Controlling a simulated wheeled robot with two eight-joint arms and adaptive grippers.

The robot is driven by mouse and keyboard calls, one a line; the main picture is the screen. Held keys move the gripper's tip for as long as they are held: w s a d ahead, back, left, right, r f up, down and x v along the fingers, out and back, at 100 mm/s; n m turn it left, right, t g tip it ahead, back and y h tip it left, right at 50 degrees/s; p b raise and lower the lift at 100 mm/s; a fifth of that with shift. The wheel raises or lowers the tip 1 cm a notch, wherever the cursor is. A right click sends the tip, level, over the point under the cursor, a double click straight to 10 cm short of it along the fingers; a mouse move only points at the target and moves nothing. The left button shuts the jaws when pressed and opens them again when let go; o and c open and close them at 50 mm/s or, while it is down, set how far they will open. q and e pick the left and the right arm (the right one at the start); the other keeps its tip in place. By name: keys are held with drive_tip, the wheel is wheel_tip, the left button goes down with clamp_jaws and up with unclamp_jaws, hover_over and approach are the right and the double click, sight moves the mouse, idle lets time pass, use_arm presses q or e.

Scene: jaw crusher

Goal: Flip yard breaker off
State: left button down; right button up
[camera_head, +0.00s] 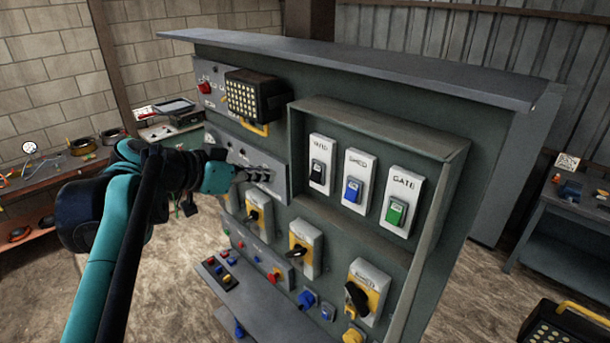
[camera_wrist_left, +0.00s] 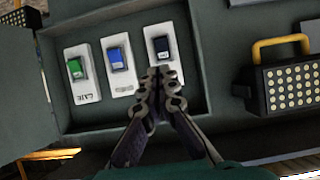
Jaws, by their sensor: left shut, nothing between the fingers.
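The yard breaker (camera_head: 317,170) is a black switch on a white plate, leftmost of three in a recessed frame. It also shows in the left wrist view (camera_wrist_left: 162,46), where the picture is turned over. Beside it are the blue shed breaker (camera_head: 352,188) and the green gate breaker (camera_head: 395,212). My left gripper (camera_head: 266,175) is shut and empty, to the left of the yard breaker in the head view. In the left wrist view its fingertips (camera_wrist_left: 163,77) appear just below the black switch; whether they touch it I cannot tell. My right gripper is not in view.
A lamp with a yellow handle (camera_head: 254,95) is mounted on the panel above my left gripper. The raised recess frame (camera_head: 375,130) surrounds the breakers. Yellow rotary switches (camera_head: 305,248) sit lower on the panel. Benches stand at left and right.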

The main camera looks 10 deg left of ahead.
sight(313, 178)
use_arm(q)
drive_tip(key=p+x, duration=0.1)
drive_tip(key=x, duration=0.3)
drive_tip(key=p+x, duration=0.1)
drive_tip(key=x, duration=0.4)
drive_tip(key=p+x, duration=0.1)
drive_tip(key=x, duration=0.4)
drive_tip(key=shift+w+a, duration=0.2)
drive_tip(key=shift+w, duration=0.05)
drive_tip(key=shift+d+f, duration=0.1)
drive_tip(key=shift+w+d+f+b, duration=0.1)
drive_tip(key=shift+w+f+b, duration=0.1)
drive_tip(key=shift+f+b, duration=0.25)
drive_tip(key=shift+r, duration=0.2)
